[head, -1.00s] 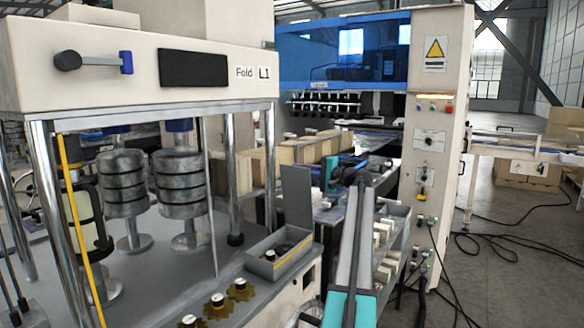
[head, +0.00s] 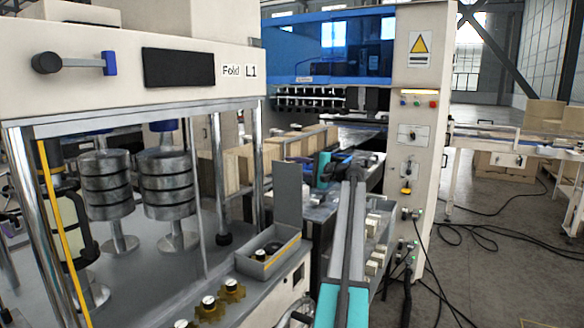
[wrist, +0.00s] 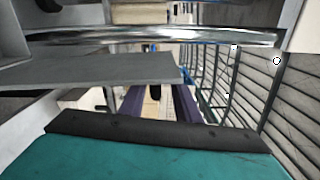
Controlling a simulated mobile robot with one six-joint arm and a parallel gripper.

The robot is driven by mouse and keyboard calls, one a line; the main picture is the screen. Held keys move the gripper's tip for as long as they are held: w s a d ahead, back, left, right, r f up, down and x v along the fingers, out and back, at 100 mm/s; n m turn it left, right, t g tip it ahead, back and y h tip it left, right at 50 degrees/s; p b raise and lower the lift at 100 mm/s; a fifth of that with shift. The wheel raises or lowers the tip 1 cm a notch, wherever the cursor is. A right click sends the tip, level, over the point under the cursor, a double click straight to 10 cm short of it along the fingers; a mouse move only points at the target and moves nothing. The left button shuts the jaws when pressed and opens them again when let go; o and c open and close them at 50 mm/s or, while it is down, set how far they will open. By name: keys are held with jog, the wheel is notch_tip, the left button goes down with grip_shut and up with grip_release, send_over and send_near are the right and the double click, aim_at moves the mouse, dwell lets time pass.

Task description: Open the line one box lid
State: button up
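The line one box (head: 268,260) is a small grey open-topped box on the front ledge of the machine marked Fold L1. Its grey lid (head: 288,194) stands upright at the back right of the box, so the box is open. Dark round parts show inside. My gripper (head: 322,171) is teal and dark, behind and to the right of the lid, with a visible gap in the head view. Its fingertips are too small to read. In the wrist view a teal and black part of it fills the bottom; a grey panel (wrist: 100,73) above may be the lid.
Chrome posts (head: 260,155) and stacked metal weights (head: 166,185) stand on the machine left of the box. Brass gears (head: 231,290) lie in front of it. Cartons (head: 299,145) and a tray of pale pieces (head: 376,240) lie behind and right. Cables cross the right floor.

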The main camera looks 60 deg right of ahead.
jog(key=shift+w+f, duration=0.2)
jog(key=s+d+b, duration=0.1)
jog(key=s+b, duration=0.2)
jog(key=s, duration=1.1)
dwell(0.6)
